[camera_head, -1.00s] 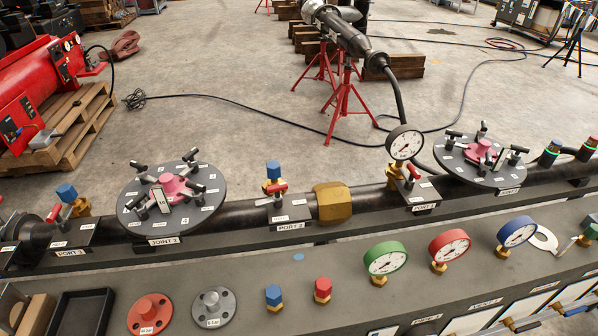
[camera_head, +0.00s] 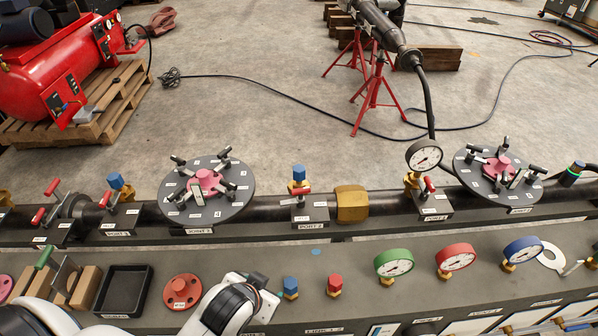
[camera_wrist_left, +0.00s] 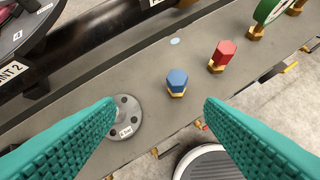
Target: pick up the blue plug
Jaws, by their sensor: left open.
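The blue plug (camera_head: 290,286) stands upright on a brass base on the front bench, just left of a red plug (camera_head: 335,284). In the left wrist view the blue plug (camera_wrist_left: 177,80) shows ahead of and between my two teal fingers. My left gripper (camera_wrist_left: 160,108) is open, with nothing between its fingers. In the head view my white left arm comes in from the bottom left, and its wrist lies just left of the blue plug and hides most of the gripper. My right gripper is in neither current view.
A grey flange (camera_wrist_left: 125,116) lies beside the left finger in the wrist view. A red flange (camera_head: 182,291) and a black tray (camera_head: 124,291) are farther left. Green (camera_head: 394,263), red and blue gauges stand to the right. Other blue plugs (camera_head: 298,174) sit on the pipe behind.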

